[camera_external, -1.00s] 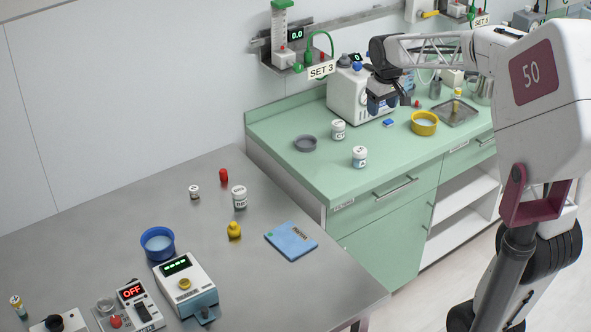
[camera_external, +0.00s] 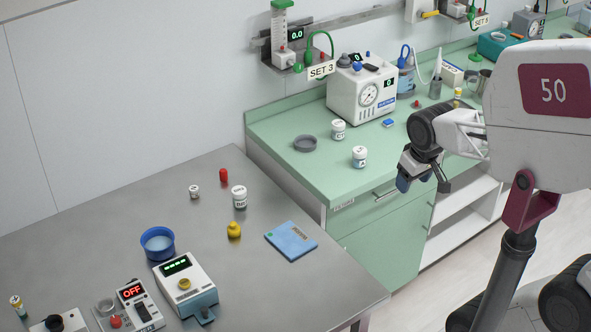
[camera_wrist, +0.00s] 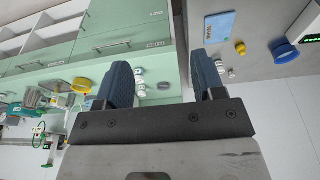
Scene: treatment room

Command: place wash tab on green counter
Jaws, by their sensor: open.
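My gripper (camera_external: 422,183) is open and empty, in front of the counter's front edge near a drawer handle. It also shows in the wrist view (camera_wrist: 163,85), with both dark blue fingers apart.
Two white jars (camera_external: 359,157) and a grey dish (camera_external: 306,144) stand on the green counter, with the white machine (camera_external: 362,92) behind. A steel table (camera_external: 120,208) at left holds a blue bowl (camera_external: 158,252), a blue pad (camera_external: 291,241) and a scale-like device (camera_external: 186,284).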

